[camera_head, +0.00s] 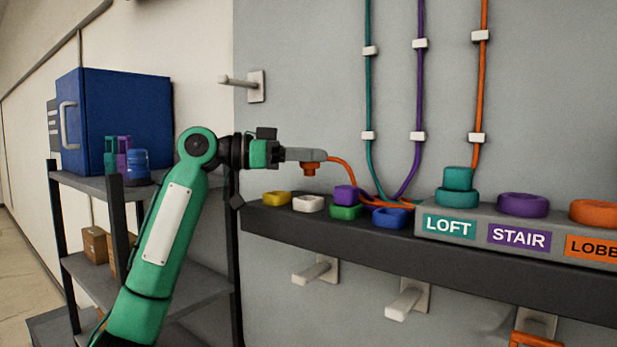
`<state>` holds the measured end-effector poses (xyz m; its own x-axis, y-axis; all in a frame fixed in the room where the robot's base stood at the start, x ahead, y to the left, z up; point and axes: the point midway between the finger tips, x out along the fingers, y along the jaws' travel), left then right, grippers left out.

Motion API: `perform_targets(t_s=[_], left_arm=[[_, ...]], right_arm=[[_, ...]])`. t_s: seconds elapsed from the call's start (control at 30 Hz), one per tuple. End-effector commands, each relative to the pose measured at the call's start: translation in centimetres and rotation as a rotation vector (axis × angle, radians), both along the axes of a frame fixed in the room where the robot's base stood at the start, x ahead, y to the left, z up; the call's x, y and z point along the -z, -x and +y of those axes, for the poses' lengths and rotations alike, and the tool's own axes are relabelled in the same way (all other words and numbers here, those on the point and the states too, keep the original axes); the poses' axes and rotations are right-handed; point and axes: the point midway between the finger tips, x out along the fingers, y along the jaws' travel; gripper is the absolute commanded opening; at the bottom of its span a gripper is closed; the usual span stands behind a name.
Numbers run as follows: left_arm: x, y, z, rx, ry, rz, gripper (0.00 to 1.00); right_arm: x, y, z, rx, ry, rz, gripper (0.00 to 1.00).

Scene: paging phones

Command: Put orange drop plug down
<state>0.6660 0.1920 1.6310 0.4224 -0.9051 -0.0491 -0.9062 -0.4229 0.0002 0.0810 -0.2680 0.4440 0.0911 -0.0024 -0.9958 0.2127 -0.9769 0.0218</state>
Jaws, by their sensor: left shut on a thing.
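The orange drop plug (310,169) is in my left gripper (308,156). The gripper is shut on it and holds it above the dark wall shelf (380,245), over the white and yellow rings. An orange cord (347,168) runs from the plug down toward the shelf. A yellow ring (276,198), a white ring (308,204), a green ring (346,212) and a blue ring (389,218) stand in a row on the shelf. A purple plug (345,194) sits on the green ring. My right gripper is not in view.
A grey block at right carries the LOFT (449,226), STAIR (518,238) and LOBBY (592,247) labels. A teal plug (458,178) sits on the teal ring; the purple ring (522,204) and orange ring (594,212) are empty. Pegs (316,270) stick out below.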

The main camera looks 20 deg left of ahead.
Motion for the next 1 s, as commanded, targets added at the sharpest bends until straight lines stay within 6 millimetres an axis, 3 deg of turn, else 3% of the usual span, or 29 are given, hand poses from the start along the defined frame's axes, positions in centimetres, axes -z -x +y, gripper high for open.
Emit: perform_targets(t_s=[0.53,1.0], left_arm=[[4.6,0.0,0.0,0.000,0.000,0.001,0.09],[5.5,0.0,0.0,0.000,0.000,0.001,0.09]], right_arm=[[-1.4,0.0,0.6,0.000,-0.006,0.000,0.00],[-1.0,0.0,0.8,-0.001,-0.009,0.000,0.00]])
